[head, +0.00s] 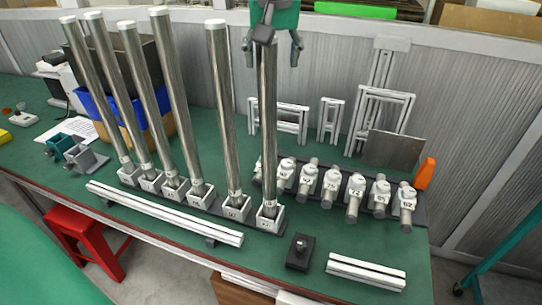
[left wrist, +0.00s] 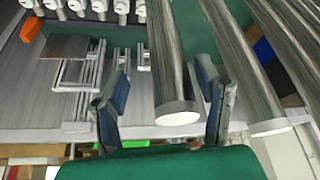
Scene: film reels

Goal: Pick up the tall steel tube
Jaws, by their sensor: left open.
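Several tall steel tubes stand upright in a row of white sockets on a dark rail (head: 211,208). The rightmost tube (head: 267,130) stands in the last socket, and its top is hidden behind my left gripper (head: 271,48). In the left wrist view this tube (left wrist: 168,55) shows its pale end cap between the spread fingers of my left gripper (left wrist: 163,92), nearer the right finger. The fingers are open, with a gap on the left side; I cannot tell whether the right finger touches. A neighbouring tube (left wrist: 236,65) runs just outside the right finger. My right gripper is not in view.
The tubes stand close together on the green bench (head: 330,232). Numbered white fittings (head: 330,178), white frames (head: 385,105), a metal plate (head: 393,150) and an orange block (head: 425,173) are at the right. A white rail (head: 165,212) lies in front. Blue bins (head: 97,104) stand behind left.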

